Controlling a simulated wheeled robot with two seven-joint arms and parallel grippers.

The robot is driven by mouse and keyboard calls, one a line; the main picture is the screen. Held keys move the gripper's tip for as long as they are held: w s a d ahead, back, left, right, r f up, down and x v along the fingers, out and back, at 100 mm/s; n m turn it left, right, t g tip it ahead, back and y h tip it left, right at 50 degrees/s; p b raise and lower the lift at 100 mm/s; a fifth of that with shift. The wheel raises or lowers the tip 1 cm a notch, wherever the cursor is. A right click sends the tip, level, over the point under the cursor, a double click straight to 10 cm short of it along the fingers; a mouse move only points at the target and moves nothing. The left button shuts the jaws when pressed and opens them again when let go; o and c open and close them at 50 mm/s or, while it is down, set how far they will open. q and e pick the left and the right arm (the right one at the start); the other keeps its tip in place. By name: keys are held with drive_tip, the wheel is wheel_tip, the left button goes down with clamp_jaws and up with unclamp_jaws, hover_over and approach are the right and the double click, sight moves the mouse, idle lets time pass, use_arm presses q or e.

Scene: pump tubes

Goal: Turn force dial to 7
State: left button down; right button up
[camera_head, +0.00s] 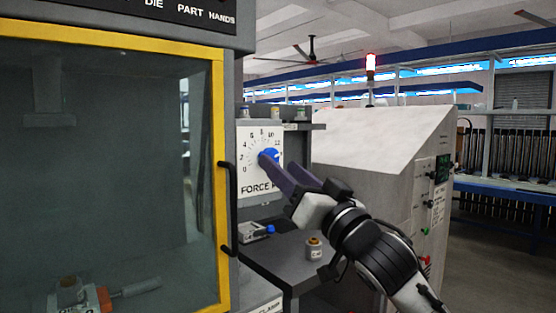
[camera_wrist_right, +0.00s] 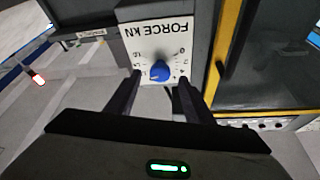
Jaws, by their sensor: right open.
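The force dial is a blue knob (camera_head: 268,157) on a white scale plate (camera_head: 246,145) marked in even numbers and labelled FORCE. The knob's pointer setting is too small to read. My right gripper (camera_head: 274,165) reaches the dial from the lower right, its dark fingers partly covering the plate's right side and label. In the right wrist view the open gripper (camera_wrist_right: 160,80) has one finger on each side of the blue knob (camera_wrist_right: 160,72), with visible gaps, so it does not grip it. The plate (camera_wrist_right: 155,40) appears upside down there. My left gripper is not in view.
A yellow-framed glass door (camera_head: 221,180) with a black handle (camera_head: 231,210) stands close left of the dial. A grey control cabinet (camera_head: 400,160) stands to the right.

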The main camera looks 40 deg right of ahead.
drive_tip(key=shift+x, duration=1.4)
drive_tip(key=c, duration=1)
drive_tip(key=shift+c, duration=0.2)
